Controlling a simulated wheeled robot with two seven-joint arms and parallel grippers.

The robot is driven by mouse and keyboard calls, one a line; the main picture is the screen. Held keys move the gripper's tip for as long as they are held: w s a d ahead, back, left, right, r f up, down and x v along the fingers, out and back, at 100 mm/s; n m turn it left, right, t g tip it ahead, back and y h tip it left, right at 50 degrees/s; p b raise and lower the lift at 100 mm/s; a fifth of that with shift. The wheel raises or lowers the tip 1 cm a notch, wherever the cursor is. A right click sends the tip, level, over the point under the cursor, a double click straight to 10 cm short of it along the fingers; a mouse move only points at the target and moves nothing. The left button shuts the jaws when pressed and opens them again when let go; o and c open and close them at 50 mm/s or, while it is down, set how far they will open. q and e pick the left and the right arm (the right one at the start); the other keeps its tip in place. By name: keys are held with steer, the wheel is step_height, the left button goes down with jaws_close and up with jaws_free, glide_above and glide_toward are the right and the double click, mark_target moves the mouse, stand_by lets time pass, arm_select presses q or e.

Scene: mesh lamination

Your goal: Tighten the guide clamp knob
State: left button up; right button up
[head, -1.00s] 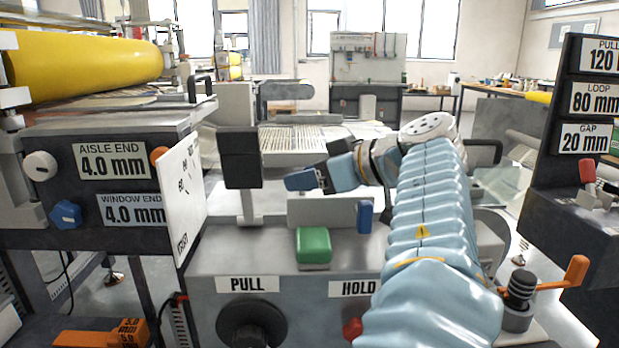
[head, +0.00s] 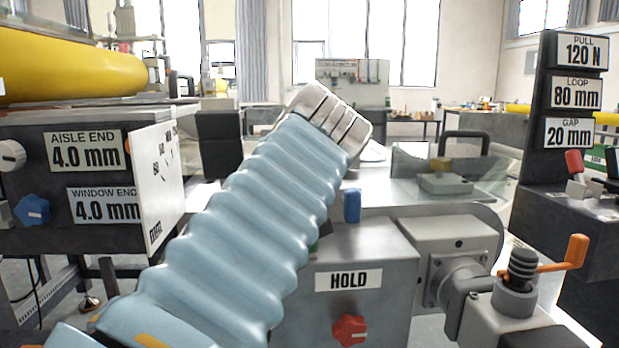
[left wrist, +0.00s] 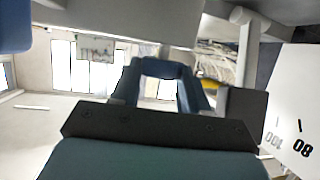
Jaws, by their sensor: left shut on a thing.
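My left arm's ribbed blue sleeve (head: 245,215) comes in from the lower left of the head view. Its pale wrist end hides my left gripper there. In the left wrist view, the blue fingers of my left gripper (left wrist: 160,85) converge and are shut on a blue piece (left wrist: 163,68) at their tips. The piece may be the guide clamp knob, but I cannot tell it clearly from the fingertips. A blue block (head: 351,205) stands on the grey housing just right of the arm. A red knob (head: 349,330) sits below the HOLD label (head: 348,280). My right gripper is not in view.
The white dial plate (head: 157,180) and a dark block (head: 219,145) stand left of the arm. A blue star knob (head: 32,209) is at far left. An orange crank (head: 575,252) and the dark label post (head: 532,110) stand on the right.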

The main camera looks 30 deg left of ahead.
arm_select(q)
steer(key=shift+m+t+h, duration=0.3)
steer(key=shift+m+h, duration=0.3)
steer(key=shift+h, duration=0.1)
steer(key=shift+a+m+b, duration=0.1)
steer(key=shift+m+b, duration=0.2)
steer(key=shift+s, duration=0.1)
steer(key=o, duration=1.1)
steer(key=shift+c, duration=0.2)
steer(key=p+v, duration=0.1)
steer(key=v, duration=1.2)
steer(key=shift+s, duration=0.5)
